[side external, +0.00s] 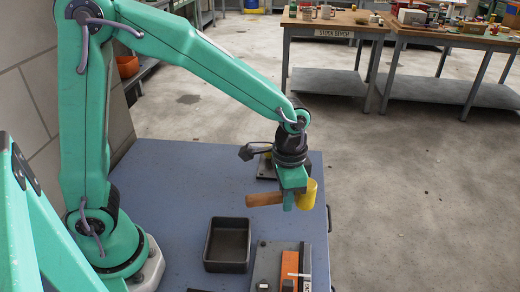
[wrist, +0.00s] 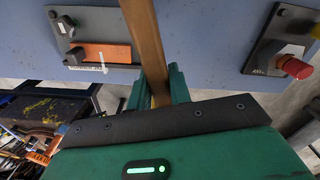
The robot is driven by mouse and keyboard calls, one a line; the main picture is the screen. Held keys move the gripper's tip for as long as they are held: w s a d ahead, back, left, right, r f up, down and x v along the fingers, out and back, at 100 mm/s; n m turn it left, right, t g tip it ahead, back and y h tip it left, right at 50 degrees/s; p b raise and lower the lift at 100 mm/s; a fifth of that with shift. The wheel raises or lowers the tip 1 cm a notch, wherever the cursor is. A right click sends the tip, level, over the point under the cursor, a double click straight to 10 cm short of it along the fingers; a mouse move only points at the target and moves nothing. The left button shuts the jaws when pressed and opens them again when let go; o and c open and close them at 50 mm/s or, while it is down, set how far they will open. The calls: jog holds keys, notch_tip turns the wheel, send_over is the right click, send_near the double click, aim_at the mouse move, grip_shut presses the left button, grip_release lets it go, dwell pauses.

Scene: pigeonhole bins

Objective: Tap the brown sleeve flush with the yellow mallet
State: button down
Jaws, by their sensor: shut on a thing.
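My gripper (side external: 290,200) is shut on the wooden handle (side external: 263,199) of the yellow mallet and holds it above the blue table. The yellow mallet's head (side external: 308,193) is on the right of my gripper in the side view. In the wrist view the handle (wrist: 147,45) runs up between the green fingers (wrist: 157,82), and the head is not seen. An orange-brown block (side external: 289,268) lies on a grey plate at the table's front right, below my gripper; it also shows in the wrist view (wrist: 103,54). I cannot make out a separate brown sleeve there.
A dark open tray (side external: 211,250) stands left of the plate and looks empty. A box with a red button (wrist: 296,67) shows at the right in the wrist view. Benches with mugs and parts stand far back. The table's left area is clear.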

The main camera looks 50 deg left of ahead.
jog(key=w+a+r+n, duration=0.2)
jog(key=w+a, duration=0.4)
jog(key=a, duration=0.3)
jog(key=w+a+r+n, duration=0.3)
jog(key=w+a+r, duration=0.2)
jog(key=w+a, duration=0.2)
jog(key=shift+w+a+n, duration=0.2)
jog(key=shift+a+n, duration=0.1)
jog(key=shift+a, duration=0.65)
jog(key=shift+f, duration=0.1)
jog(key=shift+f, duration=2.2)
jog(key=shift+f, duration=0.15)
